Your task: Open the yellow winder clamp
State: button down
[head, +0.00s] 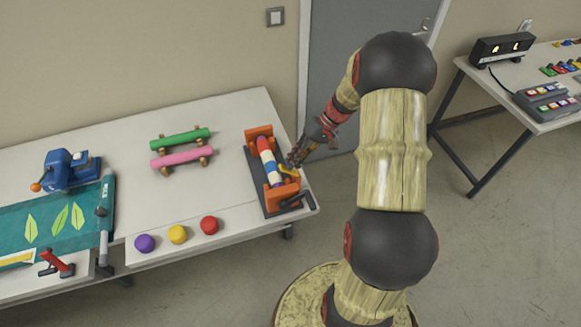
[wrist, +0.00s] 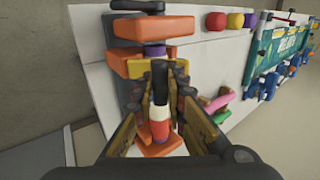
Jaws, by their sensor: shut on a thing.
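The winder (head: 252,165) stands at the right end of the white table, with orange end blocks and a striped red, white and blue roll (head: 268,158). The yellow clamp (head: 288,172) is at the roll's near right side. In the wrist view the yellow clamp (wrist: 118,69) shows partly behind the fingers. My gripper (head: 296,163) reaches in from the right at the clamp. In the wrist view my gripper (wrist: 160,80) is shut around a black upright piece at the clamp, seemingly its lever. The fingers hide part of the clamp and roll.
Purple, yellow and red balls (head: 209,225) lie along the table's front edge. Green and pink rolls (head: 182,157) rest on stands left of the winder. A blue machine (head: 70,170) and teal sheet are farther left. A black crank (head: 297,200) sticks out at the winder's near end.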

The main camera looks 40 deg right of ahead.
jog(key=shift+s+d+f+t+y+b, duration=0.25)
jog(key=shift+d+y+b, duration=0.45)
jog(key=shift+y, duration=0.35)
jog(key=shift+s+d+f+t+y+b, duration=0.15)
jog(key=shift+d+t+y+b, duration=0.2)
jog(key=shift+d+y+b, duration=0.55)
jog(key=shift+s+d+f+t+y+b, duration=0.2)
jog(key=shift+d+t+y+b, duration=0.25)
jog(key=shift+y, duration=0.8)
jog(key=shift+a, duration=0.1)
jog(key=c, duration=1.9)
grip_release()
jog(key=shift+o, duration=0.4)
jog(key=v, duration=1.2)
